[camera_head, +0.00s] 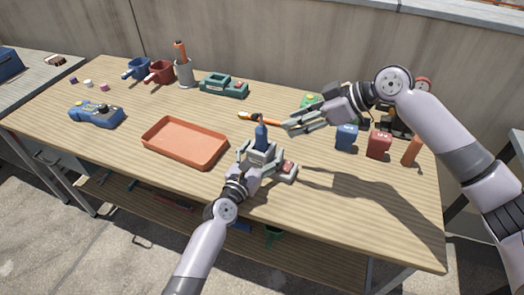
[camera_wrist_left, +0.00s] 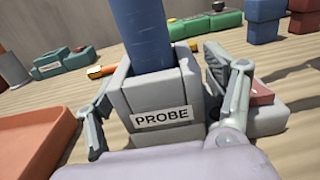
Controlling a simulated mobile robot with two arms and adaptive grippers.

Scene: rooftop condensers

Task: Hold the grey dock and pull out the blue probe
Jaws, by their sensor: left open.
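The grey dock (camera_head: 285,173) stands on the table's near side, with a red part on its right. In the left wrist view the dock (camera_wrist_left: 160,92) carries a PROBE label. The blue probe (camera_head: 261,136) stands upright in the dock; in the left wrist view its blue shaft (camera_wrist_left: 147,35) rises from the socket. My left gripper (camera_head: 257,158) is open, with one finger on each side of the dock's socket; in the left wrist view the fingers (camera_wrist_left: 155,100) show gaps to it. My right gripper (camera_head: 288,126) is right of the probe, apart from it; its finger gap is unclear.
An empty orange tray (camera_head: 186,142) lies left of the dock. An orange-handled tool (camera_head: 262,121) lies behind the probe. A teal device (camera_head: 224,86) sits at the back.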

